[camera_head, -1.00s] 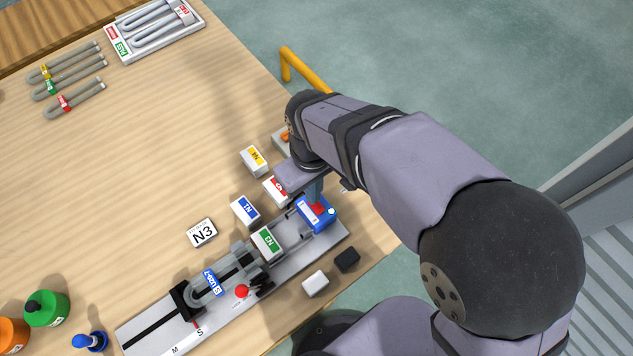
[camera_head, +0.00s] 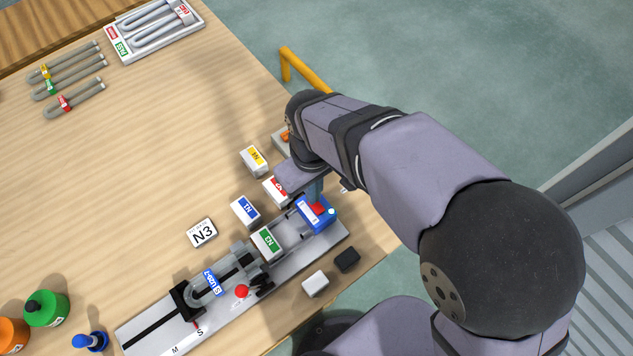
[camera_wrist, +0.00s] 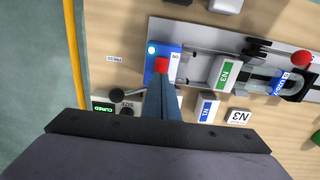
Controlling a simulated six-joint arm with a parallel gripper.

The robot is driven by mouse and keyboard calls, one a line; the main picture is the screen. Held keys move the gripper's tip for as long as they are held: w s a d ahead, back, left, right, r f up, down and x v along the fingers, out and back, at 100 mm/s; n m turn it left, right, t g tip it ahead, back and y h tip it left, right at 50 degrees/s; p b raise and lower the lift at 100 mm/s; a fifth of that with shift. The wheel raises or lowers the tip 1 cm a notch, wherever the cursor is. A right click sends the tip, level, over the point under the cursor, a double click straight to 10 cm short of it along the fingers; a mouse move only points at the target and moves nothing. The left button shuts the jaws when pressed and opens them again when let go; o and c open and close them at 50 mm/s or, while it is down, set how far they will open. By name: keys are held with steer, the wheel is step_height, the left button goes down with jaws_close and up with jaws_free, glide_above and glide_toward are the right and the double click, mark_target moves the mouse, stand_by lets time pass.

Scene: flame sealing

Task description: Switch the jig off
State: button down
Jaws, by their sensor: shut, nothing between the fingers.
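The jig (camera_head: 150,332) is a long grey base with a rail along the table's near edge. At its right end stands a blue switch box (camera_head: 306,222) with a red switch (camera_head: 318,209) and a lit pale-cyan lamp (camera_head: 331,211). The wrist view also shows the red switch (camera_wrist: 162,65) and the lit lamp (camera_wrist: 152,49). My gripper (camera_wrist: 161,80) is shut and empty, its tips at or just over the red switch. I cannot tell whether they touch it. The jig holds a U-shaped tube (camera_head: 232,275) with a blue label.
A green-labelled N3 block (camera_head: 266,243) stands at the jig beside the switch box. A blue-labelled N1 block (camera_head: 245,210) and a yellow-labelled block (camera_head: 254,160) stand behind. A red knob (camera_head: 242,291) is on the jig's front side. White (camera_head: 315,284) and black (camera_head: 347,260) blocks stand in front.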

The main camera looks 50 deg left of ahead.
steer(key=shift+f+b, duration=0.45)
steer(key=shift+f, duration=0.35)
stand_by(0.5)
steer(key=shift+d+r, duration=0.1)
step_height(320, 180, up, 7)
steer(key=p, duration=0.6)
stand_by(0.3)
stand_by(0.5)
